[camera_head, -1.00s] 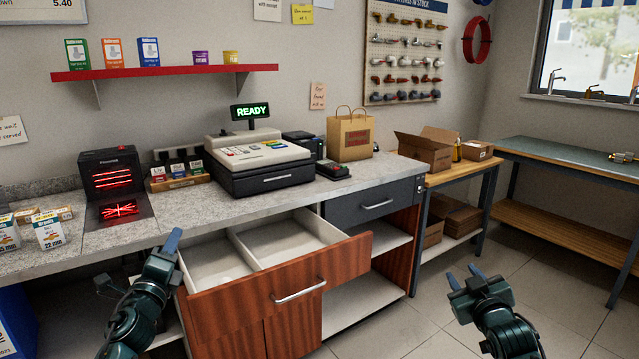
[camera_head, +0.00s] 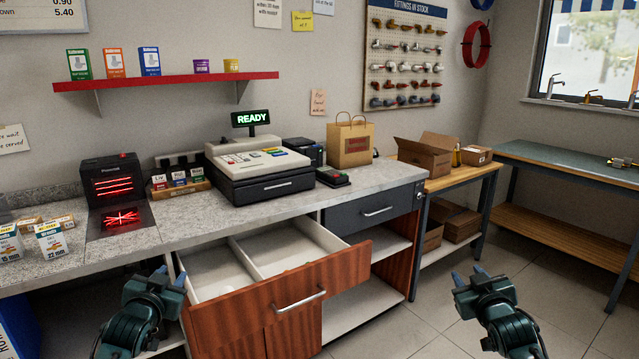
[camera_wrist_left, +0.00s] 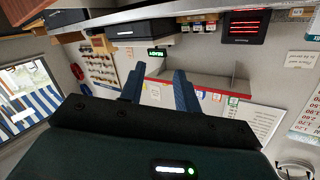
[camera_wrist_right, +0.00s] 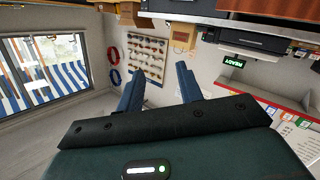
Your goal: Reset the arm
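My left gripper (camera_head: 169,276) is in front of the counter, at the left end of the open wooden drawer. In the left wrist view my left gripper (camera_wrist_left: 157,88) has its two blue fingers apart with nothing between them. My right gripper (camera_head: 468,278) is over the floor, to the right of the counter cabinet. In the right wrist view my right gripper (camera_wrist_right: 158,88) has its fingers clearly apart and empty. Neither gripper touches anything that I can see.
The open drawer (camera_head: 335,275) juts out from the counter between my grippers and looks empty. The cash register (camera_head: 255,170) and paper bag (camera_head: 350,145) stand on the counter (camera_head: 190,212). A wooden table (camera_head: 465,175) with boxes is to the right. Floor ahead on the right is clear.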

